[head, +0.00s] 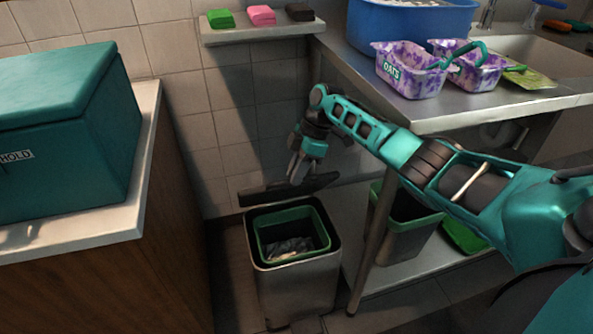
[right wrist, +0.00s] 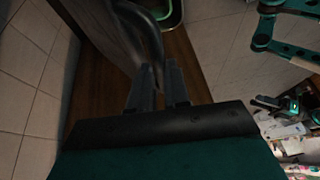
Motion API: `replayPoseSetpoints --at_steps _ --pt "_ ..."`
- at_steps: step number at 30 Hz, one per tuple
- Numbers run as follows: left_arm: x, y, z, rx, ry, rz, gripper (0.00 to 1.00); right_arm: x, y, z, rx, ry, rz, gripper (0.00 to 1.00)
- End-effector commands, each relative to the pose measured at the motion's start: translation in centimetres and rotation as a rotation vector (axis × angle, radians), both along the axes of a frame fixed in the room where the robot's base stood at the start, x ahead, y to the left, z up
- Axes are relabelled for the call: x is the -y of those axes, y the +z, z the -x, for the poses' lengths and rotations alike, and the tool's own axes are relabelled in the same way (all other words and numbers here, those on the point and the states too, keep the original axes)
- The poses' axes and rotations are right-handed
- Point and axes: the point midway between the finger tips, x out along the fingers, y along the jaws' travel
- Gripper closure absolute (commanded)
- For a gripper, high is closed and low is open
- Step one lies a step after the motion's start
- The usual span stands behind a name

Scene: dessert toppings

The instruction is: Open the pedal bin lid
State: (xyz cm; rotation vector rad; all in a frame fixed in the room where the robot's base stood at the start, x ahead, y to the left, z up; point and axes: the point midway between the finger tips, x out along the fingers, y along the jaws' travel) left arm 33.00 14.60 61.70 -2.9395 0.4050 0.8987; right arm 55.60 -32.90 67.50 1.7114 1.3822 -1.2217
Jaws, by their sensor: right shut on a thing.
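The pedal bin (head: 297,288) stands on the floor in the head view, a metal body with a green-rimmed inner bucket holding some grey, crumpled contents. Its dark lid (head: 262,194) is raised, seen nearly edge-on above the back of the open mouth. My right gripper (head: 297,178) reaches down to the lid from above and is shut on it. In the right wrist view the fingers (right wrist: 158,88) close on the dark curved lid (right wrist: 146,35), and part of the green rim shows at the top. My left gripper is not in view.
A teal box (head: 65,140) sits on the left counter (head: 140,180). A steel counter (head: 450,115) on the right bears a blue basin (head: 400,25) and two purple-white tubs (head: 408,75). Below it stands a dark container (head: 405,235). A wall shelf (head: 262,32) holds three small blocks.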

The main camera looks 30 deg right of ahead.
Motion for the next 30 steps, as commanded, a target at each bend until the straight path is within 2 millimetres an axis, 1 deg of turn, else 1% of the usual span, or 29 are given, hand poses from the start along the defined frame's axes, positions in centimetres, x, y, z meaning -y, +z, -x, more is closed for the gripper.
replayPoseSetpoints --at_steps 1,24,25,30 --pt "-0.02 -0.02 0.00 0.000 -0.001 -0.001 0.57 0.21 -0.30 0.02 0.001 -0.003 0.007 1.00" --pt "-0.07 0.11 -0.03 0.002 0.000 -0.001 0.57 0.18 -0.36 0.05 0.000 -0.003 0.007 1.00" --pt "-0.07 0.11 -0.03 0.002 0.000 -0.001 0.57 0.17 -0.36 0.05 0.000 -0.003 0.007 0.83" --pt "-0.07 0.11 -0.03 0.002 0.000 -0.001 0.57 0.13 -0.32 0.03 0.000 -0.002 0.007 0.66"
